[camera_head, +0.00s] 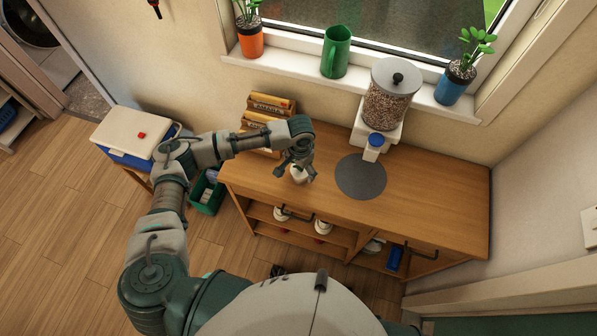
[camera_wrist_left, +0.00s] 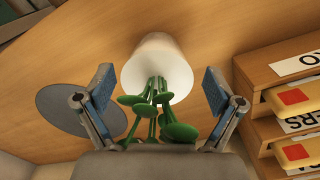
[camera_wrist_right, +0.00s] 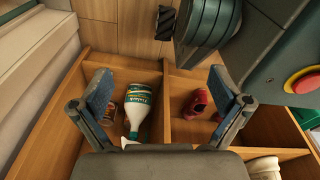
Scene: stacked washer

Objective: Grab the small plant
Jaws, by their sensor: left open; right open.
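The small plant has a white pot (camera_wrist_left: 157,68) and green round leaves (camera_wrist_left: 158,112). In the left wrist view it lies between the two fingers of my left gripper (camera_wrist_left: 158,80), with gaps on both sides. In the head view the white pot (camera_head: 299,175) stands on the wooden cabinet top, right under my left gripper (camera_head: 297,160), and the leaves are mostly hidden by it. My left gripper is open and empty. My right gripper (camera_wrist_right: 163,88) is open and empty in front of shelf compartments, and it does not show in the head view.
A card file box (camera_head: 270,104), a grey round mat (camera_head: 361,176) and a grain dispenser (camera_head: 388,95) are on the cabinet (camera_head: 440,205). A bottle (camera_wrist_right: 139,107) and red object (camera_wrist_right: 199,101) sit in the shelves.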

